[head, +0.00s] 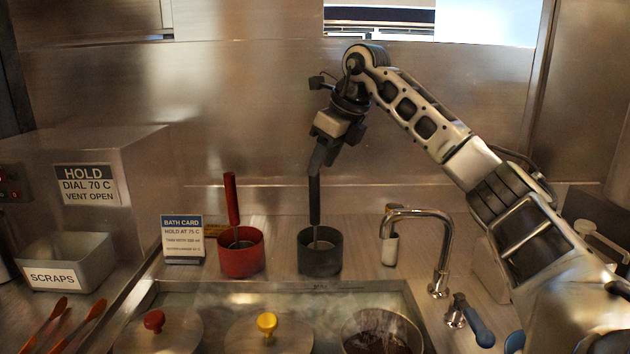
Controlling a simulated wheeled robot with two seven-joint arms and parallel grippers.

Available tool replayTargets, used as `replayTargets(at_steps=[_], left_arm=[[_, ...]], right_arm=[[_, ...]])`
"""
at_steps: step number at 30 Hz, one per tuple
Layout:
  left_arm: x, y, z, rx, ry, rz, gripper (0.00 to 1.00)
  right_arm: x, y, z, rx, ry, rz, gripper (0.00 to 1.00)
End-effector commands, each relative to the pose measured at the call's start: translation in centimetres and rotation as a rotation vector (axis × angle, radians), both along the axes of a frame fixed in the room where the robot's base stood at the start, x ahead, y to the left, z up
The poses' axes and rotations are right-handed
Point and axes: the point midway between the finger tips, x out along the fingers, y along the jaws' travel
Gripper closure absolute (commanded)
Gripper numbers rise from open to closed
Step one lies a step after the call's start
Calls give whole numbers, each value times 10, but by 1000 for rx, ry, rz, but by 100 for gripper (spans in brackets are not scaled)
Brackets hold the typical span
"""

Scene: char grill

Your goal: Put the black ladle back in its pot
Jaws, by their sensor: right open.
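The black ladle (314,200) stands nearly upright, its lower end inside the dark grey pot (320,263) on the counter. My right gripper (318,165) is just above the ladle, pointing down, with its fingers at the top of the handle. It is open, and I cannot tell whether the fingers touch the handle. The ladle's bowl is hidden inside the pot. My left gripper is not in the head view.
A red pot (240,260) with a red-handled ladle (231,198) stands left of the dark pot. In front is a steaming bath with lidded wells (267,324). A faucet (443,250) stands at the right. A bath card (182,238) and a scraps bin (72,262) are left.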

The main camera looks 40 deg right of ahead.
Motion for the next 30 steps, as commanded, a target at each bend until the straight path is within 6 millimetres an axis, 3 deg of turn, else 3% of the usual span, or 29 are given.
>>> replayTargets(at_steps=[3,9,30], left_arm=[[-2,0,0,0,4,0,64],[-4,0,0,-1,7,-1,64],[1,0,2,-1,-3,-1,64]], right_arm=[[-8,-1,20,0,-4,0,58],[-15,-3,33,0,0,0,58],[-16,-3,34,0,1,0,58]])
